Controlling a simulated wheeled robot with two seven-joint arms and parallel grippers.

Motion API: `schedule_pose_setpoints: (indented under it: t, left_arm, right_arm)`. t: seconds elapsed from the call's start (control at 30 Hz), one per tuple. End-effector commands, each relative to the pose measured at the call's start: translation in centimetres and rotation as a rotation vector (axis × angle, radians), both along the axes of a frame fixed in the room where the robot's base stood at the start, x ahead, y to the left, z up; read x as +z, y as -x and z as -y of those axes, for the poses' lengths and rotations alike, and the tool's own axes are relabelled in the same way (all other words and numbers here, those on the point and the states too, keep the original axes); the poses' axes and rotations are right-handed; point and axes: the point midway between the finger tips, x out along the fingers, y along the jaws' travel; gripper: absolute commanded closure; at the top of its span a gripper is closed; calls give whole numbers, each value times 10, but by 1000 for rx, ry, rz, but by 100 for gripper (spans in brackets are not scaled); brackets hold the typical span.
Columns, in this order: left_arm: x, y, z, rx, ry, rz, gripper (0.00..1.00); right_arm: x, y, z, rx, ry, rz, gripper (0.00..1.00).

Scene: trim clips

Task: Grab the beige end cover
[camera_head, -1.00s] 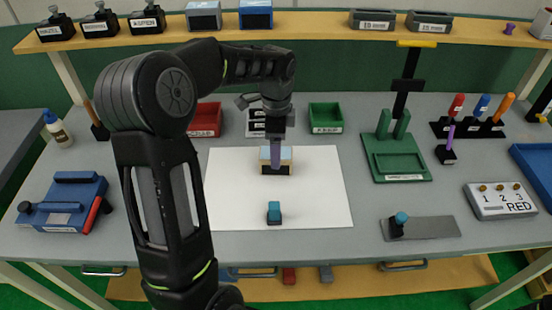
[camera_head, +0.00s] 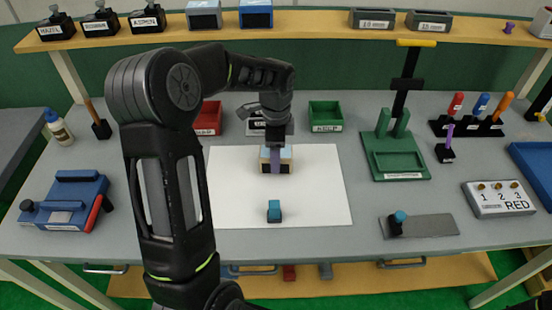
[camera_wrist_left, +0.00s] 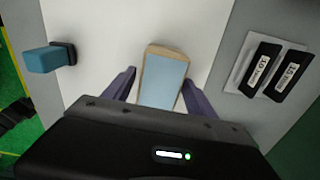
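A small block with a beige body, light blue top and dark base stands on the white sheet; its beige part (camera_head: 287,162) looks like the end cover. In the left wrist view the beige rim (camera_wrist_left: 167,51) frames the light blue face. My left gripper (camera_head: 275,160) points down over the block. In the left wrist view its purple fingers (camera_wrist_left: 160,90) stand open, one on each side of the block, with small gaps showing. The near finger hides part of the block in the head view. My right gripper is not in view.
A blue-topped stamp-like piece (camera_head: 274,211) stands on the white sheet (camera_head: 320,205) in front of the block. Behind are a red bin (camera_head: 208,118), a green bin (camera_head: 326,116) and a grey holder with labelled black parts (camera_wrist_left: 262,68). The sheet's right side is clear.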

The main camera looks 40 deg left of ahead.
Motion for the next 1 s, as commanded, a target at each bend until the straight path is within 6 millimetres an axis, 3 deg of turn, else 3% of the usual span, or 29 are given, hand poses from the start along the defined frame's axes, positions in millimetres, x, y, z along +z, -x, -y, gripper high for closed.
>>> schedule_pose_setpoints:
  t: [0.7,1.0]
  left_arm:
    - [0,0,0,0,0,0,94]
    - [2,-1,0,0,0,2,95]
  right_arm:
    - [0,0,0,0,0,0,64]
    - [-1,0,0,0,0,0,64]
